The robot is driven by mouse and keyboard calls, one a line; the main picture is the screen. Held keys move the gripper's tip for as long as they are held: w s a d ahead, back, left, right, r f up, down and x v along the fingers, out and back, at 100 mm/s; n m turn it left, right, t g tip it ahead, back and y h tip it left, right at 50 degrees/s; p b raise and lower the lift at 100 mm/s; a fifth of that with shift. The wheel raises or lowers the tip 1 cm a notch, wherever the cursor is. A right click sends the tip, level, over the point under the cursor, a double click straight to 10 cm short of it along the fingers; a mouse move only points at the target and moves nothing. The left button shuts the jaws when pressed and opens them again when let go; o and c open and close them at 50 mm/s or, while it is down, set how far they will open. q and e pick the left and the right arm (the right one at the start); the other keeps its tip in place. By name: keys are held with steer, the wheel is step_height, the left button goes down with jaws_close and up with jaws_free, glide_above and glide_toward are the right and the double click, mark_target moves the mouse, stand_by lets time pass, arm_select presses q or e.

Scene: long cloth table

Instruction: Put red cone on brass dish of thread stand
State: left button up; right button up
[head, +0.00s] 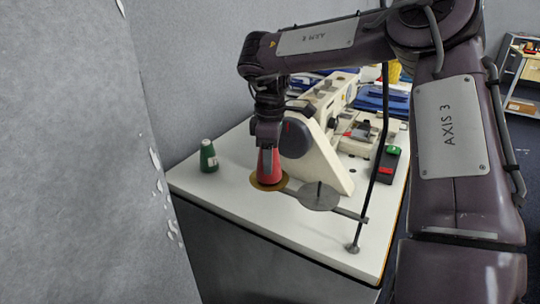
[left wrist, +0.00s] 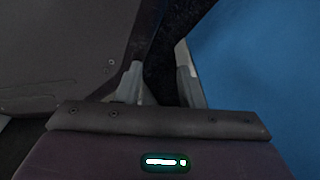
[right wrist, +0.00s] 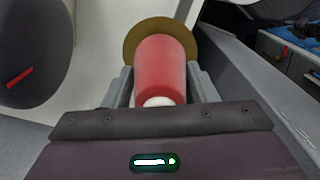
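The red cone (head: 269,167) is upright, with its base over the brass dish (head: 256,185) of the thread stand. I cannot tell whether the base touches the dish or is slightly above it. In the right wrist view the red cone (right wrist: 160,68) lies between the fingers, with the brass dish (right wrist: 132,42) beyond its far end. My right gripper (head: 268,146) is shut on the cone's upper part. My left gripper (left wrist: 160,85) shows only in the left wrist view, its fingers apart, with a dark shape behind them.
A green cone (head: 208,157) stands on the white table (head: 235,207) to the left. A grey dish (head: 318,197) of the stand is right of the brass one, near the stand's black pole (head: 384,130). A cream sewing machine (head: 325,150) stands close behind. A grey wall panel fills the left.

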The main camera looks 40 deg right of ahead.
arm_select(q)
steer(key=shift+w+d+r, duration=0.1)
steer(key=shift+w, duration=0.25)
arm_select(e)
steer(key=o, duration=0.3)
steer(key=shift+o, duration=0.2)
step_height(320, 180, up, 9)
steer(key=p, duration=0.2)
steer(key=shift+r+p, duration=0.1)
steer(key=shift+p, duration=0.3)
step_height(320, 180, up, 2)
steer(key=shift+r+p, duration=0.15)
steer(key=shift+p, duration=0.45)
steer(key=shift+r, duration=0.35)
arm_select(q)
steer(key=s+a+r, duration=0.1)
steer(key=s, duration=0.5)
steer(key=shift+r, duration=0.3)
steer(key=shift+a, duration=0.1)
